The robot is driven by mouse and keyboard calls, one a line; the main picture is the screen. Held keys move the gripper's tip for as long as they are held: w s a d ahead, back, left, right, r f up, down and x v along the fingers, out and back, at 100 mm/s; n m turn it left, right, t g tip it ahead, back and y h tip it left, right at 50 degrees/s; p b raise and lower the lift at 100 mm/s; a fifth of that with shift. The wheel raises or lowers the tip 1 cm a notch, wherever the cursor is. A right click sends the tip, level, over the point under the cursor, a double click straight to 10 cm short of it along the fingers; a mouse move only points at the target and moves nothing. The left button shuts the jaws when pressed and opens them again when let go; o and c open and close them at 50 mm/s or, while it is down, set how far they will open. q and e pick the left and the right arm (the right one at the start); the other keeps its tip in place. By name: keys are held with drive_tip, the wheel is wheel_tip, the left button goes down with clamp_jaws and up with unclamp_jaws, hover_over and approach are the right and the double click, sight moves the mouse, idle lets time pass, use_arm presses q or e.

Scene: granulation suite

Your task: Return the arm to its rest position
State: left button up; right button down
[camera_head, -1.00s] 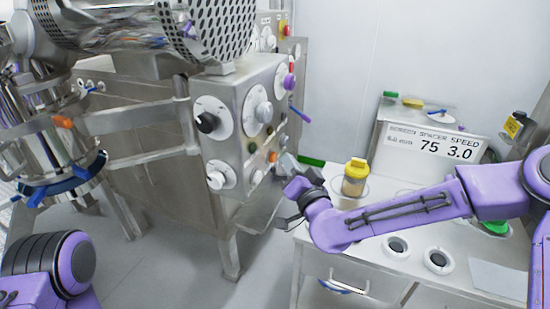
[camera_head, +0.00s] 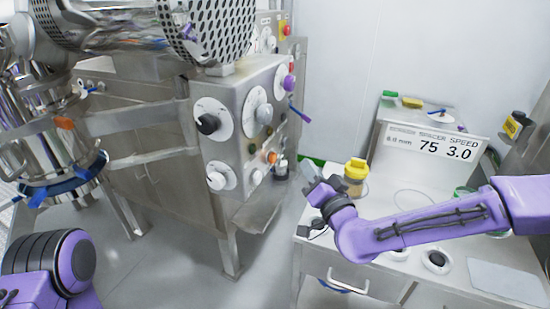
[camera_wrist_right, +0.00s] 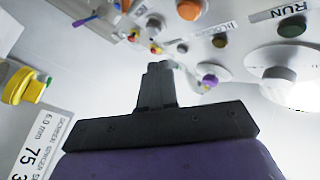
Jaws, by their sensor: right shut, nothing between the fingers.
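My right arm, purple, comes in from the right in the head view and reaches over the white worktable. Its dark gripper (camera_head: 311,173) is near the table's left edge, just left of the yellow-lidded jar (camera_head: 356,171), with the machine's control panel further left. In the right wrist view the gripper's fingers (camera_wrist_right: 156,88) are together with nothing between them. My left arm shows only as a purple and black link at the lower left, and its gripper is out of the picture.
The steel machine's panel (camera_head: 245,125) with dials and knobs stands left of my right gripper. A sign (camera_head: 432,144) reading 75 and 3.0 stands at the table's back. White round fittings (camera_head: 437,260) and a grey sheet (camera_head: 507,282) lie on the table. Floor shows between machine and table.

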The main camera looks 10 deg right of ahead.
idle(0.4)
drive_tip(key=s+d+f+m+g+h, duration=0.15)
drive_tip(key=s+f+g, duration=0.3)
drive_tip(key=f, duration=0.75)
drive_tip(key=s+d+f+m+g+h, duration=0.15)
drive_tip(key=s+f+m+g, duration=0.35)
drive_tip(key=f, duration=0.8)
drive_tip(key=s+d+f+n+g+h, duration=0.1)
drive_tip(key=s+d+f+g, duration=0.1)
drive_tip(key=s+f, duration=0.3)
drive_tip(key=s+d+f+n+g+h, duration=0.1)
drive_tip(key=s+d+f, duration=0.3)
drive_tip(key=s, duration=0.8)
drive_tip(key=s+d+f+n+g+h, duration=0.2)
drive_tip(key=s+d+f+n+g, duration=0.1)
drive_tip(key=s+f, duration=0.3)
drive_tip(key=shift+s, duration=1.2)
drive_tip(key=shift+f+g, duration=0.1)
drive_tip(key=shift+g, duration=0.15)
